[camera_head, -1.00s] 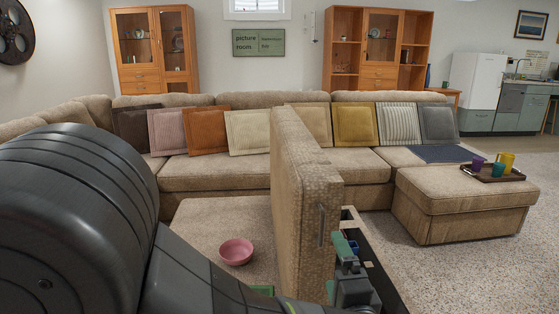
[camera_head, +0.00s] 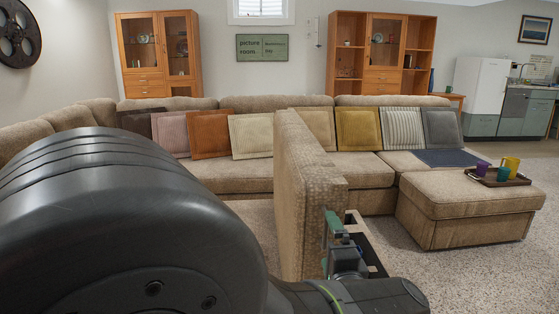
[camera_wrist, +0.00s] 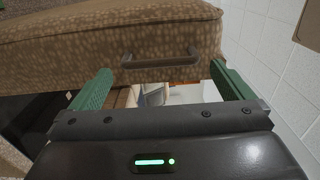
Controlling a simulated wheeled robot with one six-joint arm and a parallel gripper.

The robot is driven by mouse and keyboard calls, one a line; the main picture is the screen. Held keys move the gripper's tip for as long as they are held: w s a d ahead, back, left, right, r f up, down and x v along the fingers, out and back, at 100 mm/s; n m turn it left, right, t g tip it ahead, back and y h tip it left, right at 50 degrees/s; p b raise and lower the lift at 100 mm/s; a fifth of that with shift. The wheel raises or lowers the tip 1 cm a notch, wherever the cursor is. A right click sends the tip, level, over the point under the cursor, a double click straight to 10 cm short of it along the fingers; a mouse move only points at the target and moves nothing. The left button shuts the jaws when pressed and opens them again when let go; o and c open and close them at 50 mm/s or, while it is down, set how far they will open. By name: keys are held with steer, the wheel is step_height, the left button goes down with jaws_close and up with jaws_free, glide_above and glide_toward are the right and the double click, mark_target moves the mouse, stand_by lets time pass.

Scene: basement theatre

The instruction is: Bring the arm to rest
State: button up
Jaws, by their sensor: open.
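My gripper (camera_head: 334,238) is at the lower middle of the head view, beside the front face of a raised tan upholstered seat section (camera_head: 300,200). In the wrist view, the two green fingers of my gripper (camera_wrist: 162,82) are spread wide with nothing held between them. A dark bar handle (camera_wrist: 160,59) on the patterned tan panel (camera_wrist: 60,45) lies between and just past the fingertips; I cannot tell whether they touch it. My dark arm fills the lower left of the head view and hides part of the sofa.
A tan ottoman (camera_head: 470,205) bears a tray (camera_head: 512,181) with cups. The sofa back has several cushions (camera_head: 358,129). A white wall (camera_wrist: 285,70) stands right in the wrist view. Carpet (camera_head: 470,275) is clear at right.

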mark_target(326, 236)
steer(key=shift+w, duration=0.35)
steer(key=shift+s+p, duration=0.6)
steer(key=shift+s, duration=4.3)
steer(key=shift+w+b, duration=0.55)
steer(key=shift+w, duration=3.65)
steer(key=w, duration=0.3)
steer(key=w+b, duration=0.1)
steer(key=w, duration=0.1)
steer(key=shift+w+a+f, duration=0.1)
steer(key=shift+w+a, duration=0.05)
steer(key=shift+a, duration=0.1)
steer(key=w+d+f+m+p, duration=0.1)
steer(key=d+f+m+p, duration=0.2)
steer(key=d, duration=1)
steer(key=shift+d+f+m, duration=0.3)
steer(key=shift+d+f, duration=0.05)
steer(key=shift+f, duration=0.2)
